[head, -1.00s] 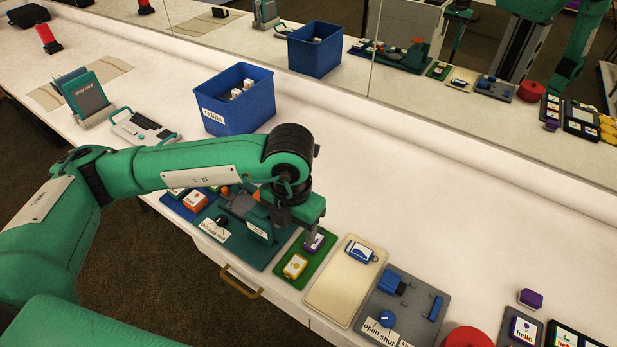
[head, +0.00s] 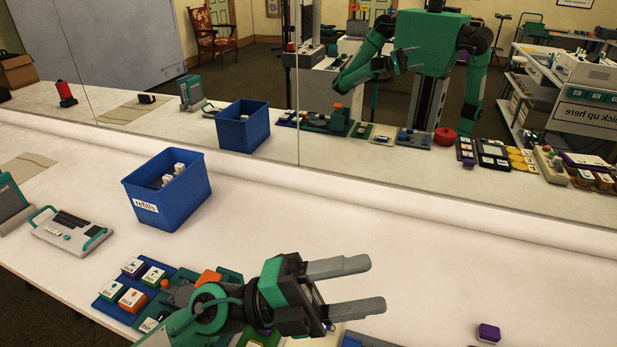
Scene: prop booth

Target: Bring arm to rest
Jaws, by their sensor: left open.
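My left gripper (head: 345,287) is open and empty. Its two grey fingers point right, raised above the front of the white table (head: 420,245). My left wrist and gripper hide much of the green boards beneath them. A blue tray (head: 110,296) with several small labelled blocks shows to the left of the wrist. My right gripper is not seen directly.
A blue bin (head: 180,209) with white blocks inside stands left of centre. A white-and-teal device (head: 70,233) lies farther left. A purple block (head: 488,333) sits at the lower right. A mirror (head: 400,157) runs along the back. The table's middle right is clear.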

